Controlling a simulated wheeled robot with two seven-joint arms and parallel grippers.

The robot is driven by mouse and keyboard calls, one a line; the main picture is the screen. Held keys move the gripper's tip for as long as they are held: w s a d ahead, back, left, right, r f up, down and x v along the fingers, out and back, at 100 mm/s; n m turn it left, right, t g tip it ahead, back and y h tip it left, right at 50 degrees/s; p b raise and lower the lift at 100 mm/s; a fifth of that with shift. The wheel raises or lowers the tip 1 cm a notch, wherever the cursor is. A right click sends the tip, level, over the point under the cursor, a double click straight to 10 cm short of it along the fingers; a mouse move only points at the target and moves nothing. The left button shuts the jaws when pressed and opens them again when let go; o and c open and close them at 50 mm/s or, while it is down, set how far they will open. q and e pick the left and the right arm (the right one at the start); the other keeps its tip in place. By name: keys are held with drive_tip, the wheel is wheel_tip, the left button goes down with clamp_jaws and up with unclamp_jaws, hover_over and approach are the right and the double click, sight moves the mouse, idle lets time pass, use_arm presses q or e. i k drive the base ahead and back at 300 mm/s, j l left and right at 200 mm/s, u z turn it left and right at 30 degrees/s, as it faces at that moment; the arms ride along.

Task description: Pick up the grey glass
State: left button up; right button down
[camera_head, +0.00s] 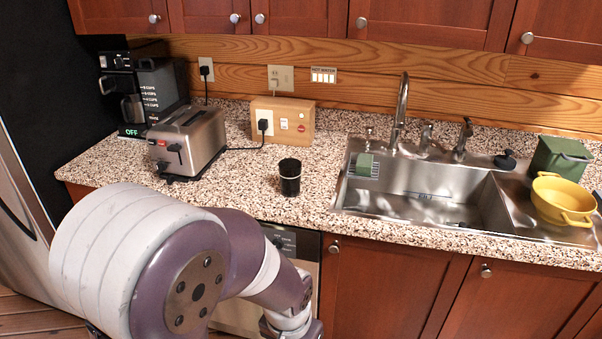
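A small dark, nearly black cylindrical cup (289,177) with a thin lighter band stands upright on the speckled counter, between the toaster and the sink. It is the only glass-like thing I can make out, and it looks black rather than clearly grey. A large grey and purple arm of mine comes in from the lower left, below and in front of the counter, apart from the cup. Its gripper is beyond the bottom edge of the picture. My other gripper does not show either.
A toaster (188,142) stands left of the cup, with a wooden socket box (283,122) behind it. A coffee maker (142,91) is at the back left. The sink (432,192) lies right, with a yellow colander (563,199) and green container (559,157). Counter (238,182) around the cup is clear.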

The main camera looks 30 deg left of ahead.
sight(290, 168)
drive_tip(key=i+j+z, duration=0.15)
drive_tip(key=j, duration=0.4)
drive_tip(key=i+j+z, duration=0.15)
drive_tip(key=j, duration=0.4)
drive_tip(key=i+j+z, duration=0.15)
drive_tip(key=j, duration=0.4)
drive_tip(key=i+j+z, duration=0.15)
drive_tip(key=j, duration=0.45)
drive_tip(key=i+j+z, duration=0.15)
drive_tip(key=j, duration=0.45)
